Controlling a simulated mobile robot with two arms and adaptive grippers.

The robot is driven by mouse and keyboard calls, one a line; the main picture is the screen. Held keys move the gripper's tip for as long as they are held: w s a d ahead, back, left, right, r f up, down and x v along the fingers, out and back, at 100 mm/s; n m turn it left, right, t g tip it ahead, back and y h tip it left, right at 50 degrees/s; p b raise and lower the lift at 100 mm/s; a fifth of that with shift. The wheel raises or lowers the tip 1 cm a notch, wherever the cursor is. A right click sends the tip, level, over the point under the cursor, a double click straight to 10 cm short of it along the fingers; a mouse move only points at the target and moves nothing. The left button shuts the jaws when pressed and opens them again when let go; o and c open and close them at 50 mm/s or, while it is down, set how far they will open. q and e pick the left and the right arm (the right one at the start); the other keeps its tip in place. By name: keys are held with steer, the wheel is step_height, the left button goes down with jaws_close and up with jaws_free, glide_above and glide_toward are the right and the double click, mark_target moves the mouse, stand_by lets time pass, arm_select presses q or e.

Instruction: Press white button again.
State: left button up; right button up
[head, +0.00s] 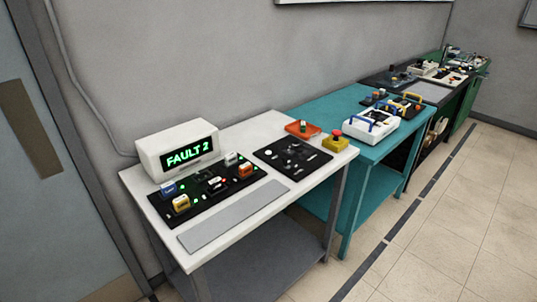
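A white display box (178,150) on the white table's back left shows "FAULT 2" in green letters. In front of it a black board (208,203) carries a blue block (168,188), a yellow block (181,204), a white block (231,158) and an orange block (245,170), with several small green lights lit. A second black panel (305,167) to its right holds small white and grey parts. A small round white spot (268,154) on this panel looks like a button, but it is too small to be sure. Neither gripper is in view.
A grey strip (232,215) lies along the white table's (145,199) front. A teal table (365,155) and further benches continue right. The tiled floor (450,225) in front is clear.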

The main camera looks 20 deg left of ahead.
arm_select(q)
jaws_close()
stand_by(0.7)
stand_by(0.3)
